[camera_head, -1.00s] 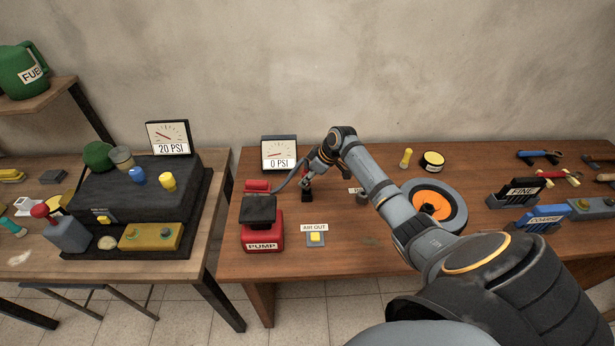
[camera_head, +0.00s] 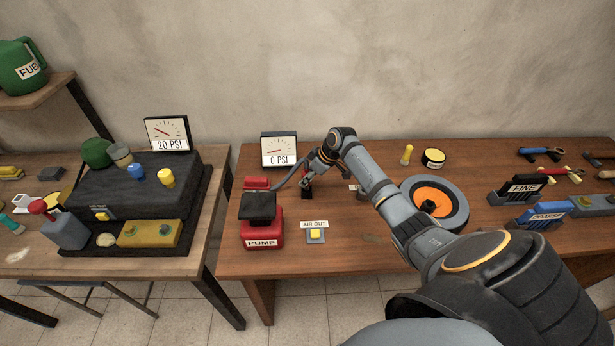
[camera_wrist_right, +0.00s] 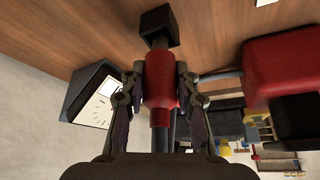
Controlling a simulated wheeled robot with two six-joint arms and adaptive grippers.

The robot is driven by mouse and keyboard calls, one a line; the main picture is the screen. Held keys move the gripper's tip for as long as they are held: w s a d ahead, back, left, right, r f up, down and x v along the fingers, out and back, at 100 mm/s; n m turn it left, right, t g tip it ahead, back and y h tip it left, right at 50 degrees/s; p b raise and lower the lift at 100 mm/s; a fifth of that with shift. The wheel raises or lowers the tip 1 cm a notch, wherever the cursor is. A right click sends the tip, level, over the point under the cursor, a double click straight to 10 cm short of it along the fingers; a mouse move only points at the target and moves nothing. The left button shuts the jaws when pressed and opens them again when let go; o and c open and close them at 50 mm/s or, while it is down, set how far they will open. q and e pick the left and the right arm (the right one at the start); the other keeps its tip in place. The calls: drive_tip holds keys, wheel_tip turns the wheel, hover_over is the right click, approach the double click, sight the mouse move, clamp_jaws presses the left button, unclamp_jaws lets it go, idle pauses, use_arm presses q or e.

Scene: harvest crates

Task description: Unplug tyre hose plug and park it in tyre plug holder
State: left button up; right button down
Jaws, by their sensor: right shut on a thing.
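My right gripper (camera_head: 310,172) is over the wooden table, just right of the red pump (camera_head: 262,235). In the right wrist view my right gripper (camera_wrist_right: 160,95) is shut on the red hose plug (camera_wrist_right: 160,82), with a finger on each side. The plug's end meets a small black block (camera_wrist_right: 157,24), which looks like the holder; I cannot tell how deep it sits. In the head view the black block (camera_head: 307,193) stands below the fingers. The grey hose (camera_head: 290,181) runs from the pump to the gripper. The tyre (camera_head: 435,204) with its orange hub lies to the right. My left gripper is not in view.
A gauge reading 0 PSI (camera_head: 279,150) stands behind the pump. A yellow AIR OUT button (camera_head: 315,234) is at the front. A yellow-topped tin (camera_head: 433,158) and a yellow peg (camera_head: 406,155) stand behind the tyre. The table's front middle is clear.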

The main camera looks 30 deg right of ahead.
drive_tip(key=shift+f+b, duration=0.7)
drive_tip(key=shift+f, duration=0.5)
drive_tip(key=c, duration=0.9)
unclamp_jaws()
drive_tip(key=v, duration=1.2)
drive_tip(key=shift+s, duration=0.1)
